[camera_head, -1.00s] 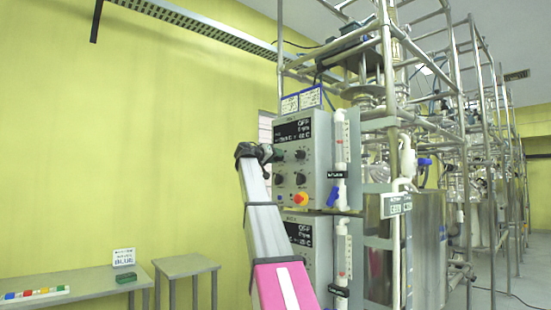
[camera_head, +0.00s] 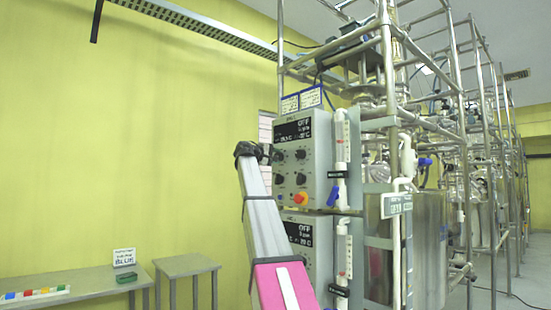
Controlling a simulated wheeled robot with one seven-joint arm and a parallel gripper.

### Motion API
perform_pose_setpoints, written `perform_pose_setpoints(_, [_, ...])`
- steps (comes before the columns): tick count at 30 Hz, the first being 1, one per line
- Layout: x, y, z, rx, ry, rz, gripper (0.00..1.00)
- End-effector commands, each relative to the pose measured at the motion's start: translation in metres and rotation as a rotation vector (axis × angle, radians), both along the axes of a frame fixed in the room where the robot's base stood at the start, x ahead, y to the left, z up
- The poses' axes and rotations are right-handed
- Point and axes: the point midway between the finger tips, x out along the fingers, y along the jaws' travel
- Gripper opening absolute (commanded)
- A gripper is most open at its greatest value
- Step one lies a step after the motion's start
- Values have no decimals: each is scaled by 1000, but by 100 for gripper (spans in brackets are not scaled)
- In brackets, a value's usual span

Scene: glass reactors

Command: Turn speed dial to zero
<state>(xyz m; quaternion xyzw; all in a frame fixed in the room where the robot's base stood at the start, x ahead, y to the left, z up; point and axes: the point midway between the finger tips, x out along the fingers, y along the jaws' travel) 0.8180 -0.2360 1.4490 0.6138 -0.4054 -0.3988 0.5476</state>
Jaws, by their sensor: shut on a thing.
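The upper control box (camera_head: 318,170) is grey with a dark display (camera_head: 294,131) on its front. The display seems to read OFF on top; its smaller lines are too small to read surely. Below it are black dials: an upper right one (camera_head: 300,154), a lower right one (camera_head: 301,179) and a lower left one (camera_head: 280,180). My gripper (camera_head: 269,153) is at the box's left front edge, shut on the upper left dial (camera_head: 278,155). The fingers partly hide that dial, so its pointer cannot be seen. I cannot read which dial is for speed.
A red knob on yellow (camera_head: 300,198) sits low on the box. A second box (camera_head: 309,240) is below. White pipes with a blue valve handle (camera_head: 333,196) and a metal frame (camera_head: 388,80) stand close to the right. A table (camera_head: 90,285) and small stand (camera_head: 186,265) are lower left.

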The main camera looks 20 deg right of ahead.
Motion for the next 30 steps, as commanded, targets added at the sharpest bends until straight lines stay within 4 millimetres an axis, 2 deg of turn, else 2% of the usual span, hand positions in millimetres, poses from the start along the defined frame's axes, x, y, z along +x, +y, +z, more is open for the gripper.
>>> perform_pose_setpoints(12, [0, 1, -1, -80, 226, 1, 19])
perform_pose_setpoints(30, [0, 1, -2, -99, 278, 1, 19])
